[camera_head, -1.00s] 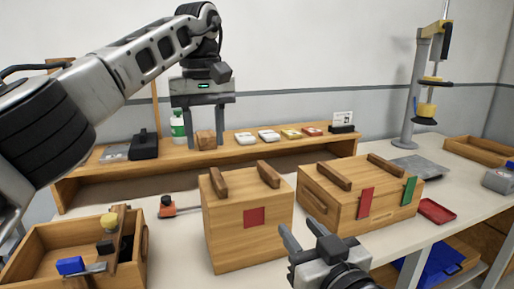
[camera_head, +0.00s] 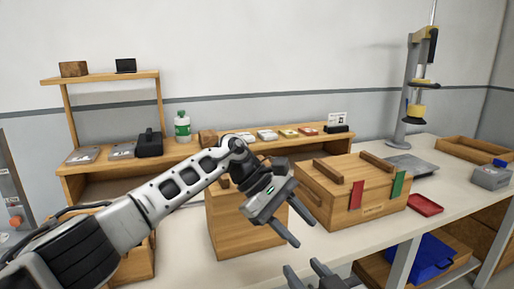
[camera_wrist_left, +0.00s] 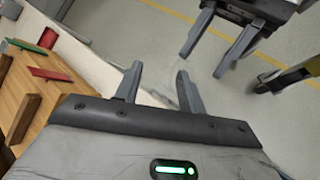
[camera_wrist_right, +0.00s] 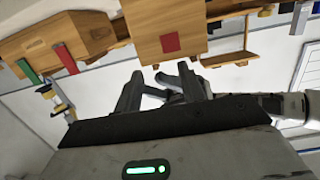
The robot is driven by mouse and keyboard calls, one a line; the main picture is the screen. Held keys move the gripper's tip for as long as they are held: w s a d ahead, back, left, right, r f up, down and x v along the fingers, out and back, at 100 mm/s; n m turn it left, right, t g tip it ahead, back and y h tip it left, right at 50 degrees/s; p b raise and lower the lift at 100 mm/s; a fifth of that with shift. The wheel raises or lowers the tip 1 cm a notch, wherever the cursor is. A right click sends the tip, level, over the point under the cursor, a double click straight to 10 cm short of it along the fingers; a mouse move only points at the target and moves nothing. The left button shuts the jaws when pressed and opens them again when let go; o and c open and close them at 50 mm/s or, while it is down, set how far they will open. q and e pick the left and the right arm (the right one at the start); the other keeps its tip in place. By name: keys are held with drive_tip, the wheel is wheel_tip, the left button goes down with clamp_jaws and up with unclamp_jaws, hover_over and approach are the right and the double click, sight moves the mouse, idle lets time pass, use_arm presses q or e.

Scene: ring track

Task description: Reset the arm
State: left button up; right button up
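My left gripper (camera_head: 302,228) points down to the right in front of the left wooden box (camera_head: 232,226), partly covering it. Its fingers are apart and empty, as the left wrist view (camera_wrist_left: 158,82) shows. My right gripper (camera_head: 305,270) is at the bottom edge of the head view, over the table's front side. Its fingers are apart with nothing seen held; it also shows at the top right of the left wrist view (camera_wrist_left: 225,38). The left box shows its red square in the right wrist view (camera_wrist_right: 170,42).
The right wooden box (camera_head: 345,190) with red and green strips stands behind the grippers. A shelf holds a small wooden block (camera_head: 207,138), a green-white bottle (camera_head: 182,127) and several small boxes. A red tray (camera_head: 425,205) lies at right. A wooden bin behind my left arm is mostly hidden.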

use_arm(q)
drive_tip(key=s+d+f+n+h, duration=0.2)
drive_tip(key=s+d+n+h, duration=0.45)
drive_tip(key=n+h, duration=0.4)
drive_tip(key=a+f+n+t+y, duration=0.45)
drive_tip(key=a+n+t, duration=0.4)
drive_tip(key=n, duration=0.85)
drive_tip(key=a+f+n+t+y, duration=0.3)
drive_tip(key=a+f+n+t, duration=0.2)
drive_tip(key=n+t, duration=0.85)
drive_tip(key=s+a+f+n+g+y, duration=0.8)
drive_tip(key=s+a+f+n, duration=0.7)
drive_tip(key=n, duration=0.6)
drive_tip(key=shift+s+f+g, duration=0.3)
drive_tip(key=shift+s+f, duration=0.05)
drive_tip(key=shift+s, duration=0.65)
use_arm(e)
drive_tip(key=s+d+f+g+h, duration=0.1)
drive_tip(key=s+d+f+g, duration=0.1)
drive_tip(key=s+f, duration=0.5)
drive_tip(key=s+d+f+m+g+h, duration=0.1)
drive_tip(key=s+d+f+g, duration=0.2)
drive_tip(key=s+f, duration=0.5)
wheel_tip(320, 180, down, 8)
drive_tip(key=shift+s+d+r, duration=0.15)
drive_tip(key=shift+s+d, duration=0.1)
drive_tip(key=shift+d, duration=0.15)
